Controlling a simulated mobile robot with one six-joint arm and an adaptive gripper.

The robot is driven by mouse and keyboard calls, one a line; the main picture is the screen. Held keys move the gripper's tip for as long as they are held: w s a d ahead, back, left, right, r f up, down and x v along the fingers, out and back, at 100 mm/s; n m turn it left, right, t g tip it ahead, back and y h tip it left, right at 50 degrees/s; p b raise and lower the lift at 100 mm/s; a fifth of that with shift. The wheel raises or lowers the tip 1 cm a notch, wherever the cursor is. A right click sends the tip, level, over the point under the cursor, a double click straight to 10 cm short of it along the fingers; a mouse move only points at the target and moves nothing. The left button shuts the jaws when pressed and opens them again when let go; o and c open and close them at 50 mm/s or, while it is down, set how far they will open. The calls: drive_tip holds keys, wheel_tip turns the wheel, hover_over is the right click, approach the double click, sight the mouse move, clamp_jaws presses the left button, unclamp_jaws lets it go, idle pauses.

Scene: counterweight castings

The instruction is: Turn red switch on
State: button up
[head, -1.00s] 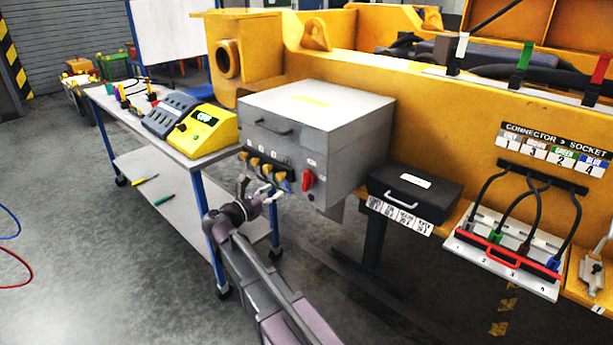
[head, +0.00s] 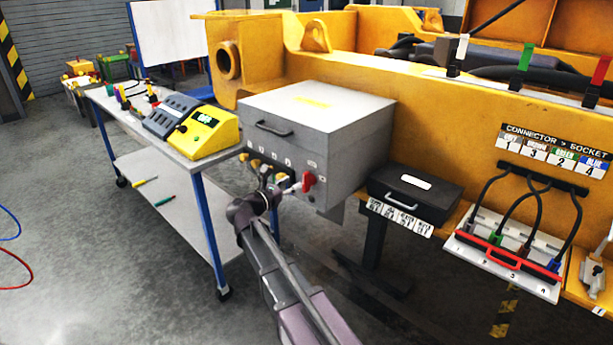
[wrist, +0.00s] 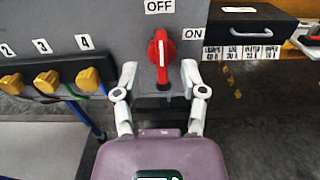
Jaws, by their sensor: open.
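The red switch (wrist: 161,55) is on the front of the grey box (head: 300,125), below an OFF label (wrist: 159,7) and left of an ON label (wrist: 194,34). Its handle stands upright, with the white-marked end toward OFF. In the head view the red switch (head: 309,182) is at the box's lower right, partly behind my gripper (head: 294,189). In the wrist view my gripper (wrist: 160,82) is open, with one finger on each side of the switch's lower part. I cannot tell whether either finger touches it.
Yellow connectors (wrist: 88,78) with cables sit left of the switch, under number labels. A black case (head: 414,188) lies right of the box. A wheeled bench (head: 190,160) with a yellow meter (head: 207,132) stands at left.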

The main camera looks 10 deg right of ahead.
sight(303, 176)
drive_tip(key=shift+x, duration=3.35)
clamp_jaws()
